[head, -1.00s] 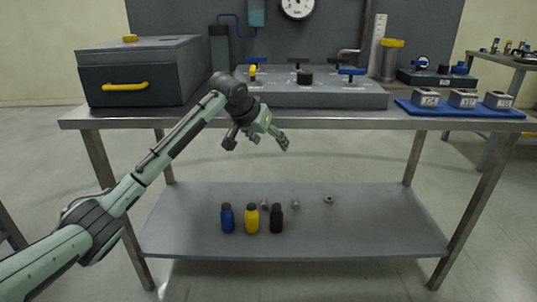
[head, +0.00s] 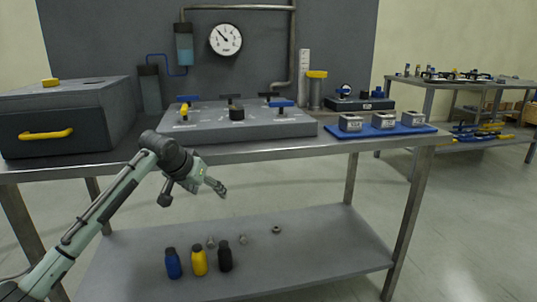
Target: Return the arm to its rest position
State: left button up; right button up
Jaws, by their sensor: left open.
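My left arm comes in from the lower left in the head view. My left gripper (head: 213,187) is in front of the workbench (head: 270,150), at about the height just below its top edge. Its fingers are open, with nothing seen between them, and it touches nothing that I can make out. My right arm and gripper do not show.
On the bench stand a grey case (head: 95,125) with a yellow handle, a grey valve plate (head: 260,128), and a blue mat (head: 350,133) with several labelled blocks. The lower shelf (head: 320,245) holds a blue bottle (head: 173,264), a yellow bottle (head: 199,262) and a black bottle (head: 225,258).

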pick_arm(q)
notch_tip(320, 180, up, 20)
jog(key=w+a+t, duration=0.1)
jog(key=shift+w+a, duration=0.15)
jog(key=shift+w, duration=0.2)
jog(key=shift+f, duration=0.1)
dwell(0.3)
